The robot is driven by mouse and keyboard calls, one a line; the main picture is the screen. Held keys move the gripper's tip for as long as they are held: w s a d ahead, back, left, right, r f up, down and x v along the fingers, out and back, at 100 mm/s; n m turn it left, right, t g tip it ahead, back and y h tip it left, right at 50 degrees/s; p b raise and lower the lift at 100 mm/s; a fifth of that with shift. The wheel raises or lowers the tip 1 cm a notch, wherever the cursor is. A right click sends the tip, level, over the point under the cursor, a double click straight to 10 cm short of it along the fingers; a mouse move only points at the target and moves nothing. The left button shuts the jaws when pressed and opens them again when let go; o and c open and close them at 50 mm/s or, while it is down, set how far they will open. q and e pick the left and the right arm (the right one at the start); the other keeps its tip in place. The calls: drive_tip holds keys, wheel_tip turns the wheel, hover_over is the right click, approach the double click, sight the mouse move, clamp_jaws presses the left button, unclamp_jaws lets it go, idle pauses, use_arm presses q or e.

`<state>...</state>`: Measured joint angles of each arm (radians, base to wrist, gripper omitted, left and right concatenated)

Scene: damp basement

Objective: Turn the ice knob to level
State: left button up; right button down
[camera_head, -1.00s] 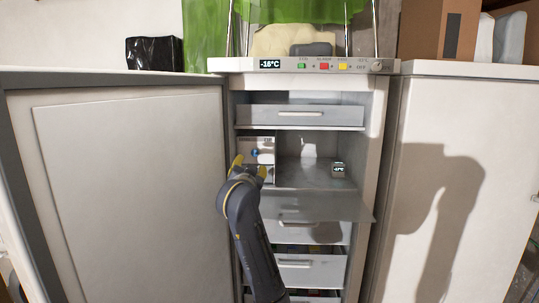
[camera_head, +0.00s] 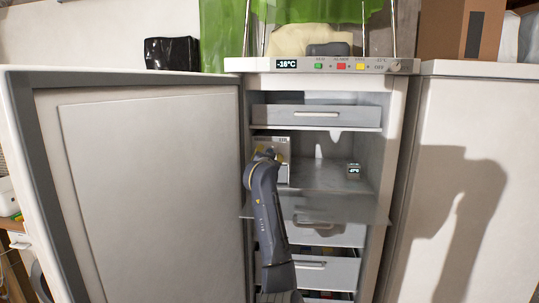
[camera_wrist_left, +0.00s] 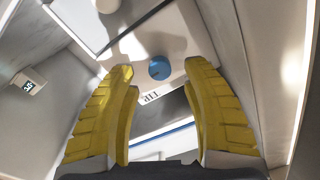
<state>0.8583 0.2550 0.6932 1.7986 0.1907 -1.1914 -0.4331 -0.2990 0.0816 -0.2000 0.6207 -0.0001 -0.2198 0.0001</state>
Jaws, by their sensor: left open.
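The ice knob (camera_wrist_left: 158,69) is a small round blue dial on the pale front of the ice box (camera_wrist_left: 175,40) in the left wrist view. Upside-down lettering is printed on the box edge beside it. In the head view the ice box (camera_head: 284,143) stands at the left of the open freezer's upper compartment, and my arm hides the knob. My left gripper (camera_wrist_left: 160,72) is open, its yellow fingers on either side of the knob with gaps visible. In the head view its fingers are mostly hidden behind my wrist. My right gripper is not in view.
The freezer door (camera_head: 150,190) stands open at the left. A drawer (camera_head: 316,116) is above the compartment, and a clear flap (camera_head: 340,207) hangs below it. A small display cube (camera_head: 353,170) stands at the compartment's right. The shelf between is clear.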

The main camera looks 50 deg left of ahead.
use_arm(q)
drive_tip(key=shift+x, duration=1.6)
drive_tip(key=shift+c, duration=0.3)
clamp_jaws()
